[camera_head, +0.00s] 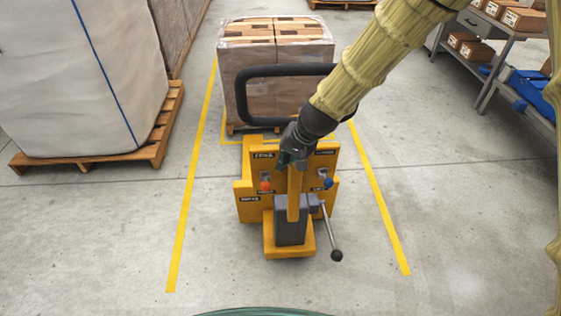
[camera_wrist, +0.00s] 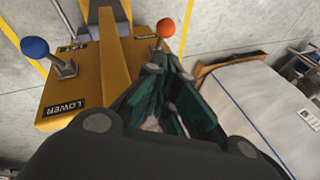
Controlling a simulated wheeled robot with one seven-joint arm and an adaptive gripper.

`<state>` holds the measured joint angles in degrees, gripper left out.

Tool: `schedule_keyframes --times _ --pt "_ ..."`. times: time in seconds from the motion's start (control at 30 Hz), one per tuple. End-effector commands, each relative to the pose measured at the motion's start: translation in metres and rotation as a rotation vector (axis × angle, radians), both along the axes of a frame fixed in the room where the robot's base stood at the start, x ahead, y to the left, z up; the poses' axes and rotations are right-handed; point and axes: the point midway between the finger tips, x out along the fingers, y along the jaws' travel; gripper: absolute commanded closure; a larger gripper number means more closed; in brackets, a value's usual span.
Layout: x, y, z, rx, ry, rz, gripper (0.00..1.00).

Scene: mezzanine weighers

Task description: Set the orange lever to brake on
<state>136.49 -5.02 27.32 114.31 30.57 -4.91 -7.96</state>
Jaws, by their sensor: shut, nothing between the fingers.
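The orange lever (camera_head: 265,186) is a short stalk with an orange ball on the left side of a yellow machine (camera_head: 249,171). The ball also shows in the wrist view (camera_wrist: 165,28), top centre, just beyond the fingertips; the stalk's lower part is hidden behind them. My gripper (camera_head: 289,163) is over the machine's upper middle, up and right of the orange ball in the head view. Its green fingers (camera_wrist: 158,68) are shut and empty. I cannot tell whether they touch the lever. Labels near the orange lever are too small or covered to read surely.
A blue-knobbed lever (camera_head: 328,182) stands on the machine's right, near a LOWER label in the wrist view (camera_wrist: 67,107). A black loop handle (camera_head: 242,95), a mast and a black-knobbed rod (camera_head: 336,255) stick out.

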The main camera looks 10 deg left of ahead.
Motion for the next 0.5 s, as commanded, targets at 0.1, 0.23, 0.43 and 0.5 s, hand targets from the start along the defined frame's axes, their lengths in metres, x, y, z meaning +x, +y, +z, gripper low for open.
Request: schedule_keyframes --times 0.1,0.23,0.43,0.5 --pt "0.002 0.006 -0.012 0.000 0.004 -0.001 1.00" --pt "0.005 0.012 -0.026 0.000 0.003 -0.001 1.00" --pt "0.009 0.021 -0.046 0.000 0.003 0.000 1.00" --pt "0.011 0.024 -0.053 0.000 0.003 -0.001 1.00"
